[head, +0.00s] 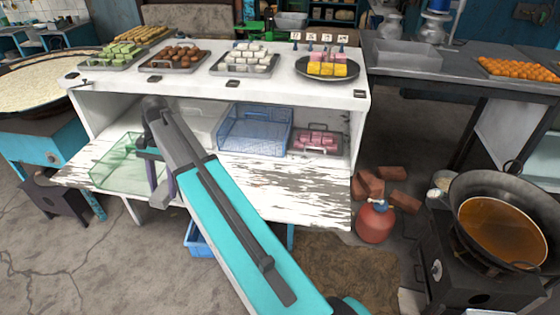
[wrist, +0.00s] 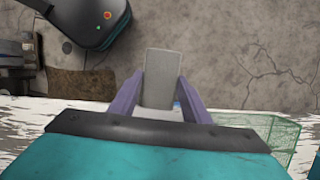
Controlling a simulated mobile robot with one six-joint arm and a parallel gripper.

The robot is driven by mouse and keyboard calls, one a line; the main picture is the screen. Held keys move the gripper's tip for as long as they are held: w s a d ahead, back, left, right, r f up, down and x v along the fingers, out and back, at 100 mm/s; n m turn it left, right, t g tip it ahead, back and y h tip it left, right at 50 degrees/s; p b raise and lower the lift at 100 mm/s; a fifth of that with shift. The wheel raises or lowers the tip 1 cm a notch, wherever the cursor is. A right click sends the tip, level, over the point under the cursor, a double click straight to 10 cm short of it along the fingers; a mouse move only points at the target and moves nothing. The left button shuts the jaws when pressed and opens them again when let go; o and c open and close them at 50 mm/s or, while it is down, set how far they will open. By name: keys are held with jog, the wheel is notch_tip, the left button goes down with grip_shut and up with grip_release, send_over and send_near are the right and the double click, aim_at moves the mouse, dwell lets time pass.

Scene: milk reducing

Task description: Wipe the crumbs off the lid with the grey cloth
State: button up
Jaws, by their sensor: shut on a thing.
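My gripper (wrist: 160,82) has purple fingers shut on a grey, flat-looking piece, which I take to be the grey cloth (wrist: 160,68). In the head view my gripper (head: 158,184) is over the front left of the white cabinet's lower shelf, beside a see-through green box (head: 112,172). My arm hides most of the gripper there, and I cannot make out the cloth. A whitish surface shows just behind the cloth in the wrist view. I cannot tell which thing is the lid, and no crumbs on a lid can be made out.
The lower shelf (head: 300,190) has peeling white paint. A blue box (head: 255,131), a pale box (head: 203,122) and a pink-filled tray (head: 318,141) stand at its back. Trays of sweets line the cabinet top (head: 200,87) above. A wok of oil (head: 502,228) stands right.

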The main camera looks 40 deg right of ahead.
jog(key=s+d+f+m+t+p, duration=0.1)
jog(key=d+m, duration=0.4)
jog(key=d, duration=0.8)
jog(key=s+d+f+m+t+p, duration=0.2)
jog(key=s+d+f+m+p, duration=0.2)
jog(key=d, duration=1)
jog(key=s+d+f+m+t+p, duration=0.1)
jog(key=s+d+f+m+p, duration=0.2)
jog(key=d+m, duration=0.4)
jog(key=s+d+p, duration=0.1)
jog(key=d, duration=0.5)
jog(key=shift+s+d+f+m+h+p, duration=0.2)
jog(key=shift+s+d+m+h+p, duration=0.1)
jog(key=shift+m, duration=0.1)
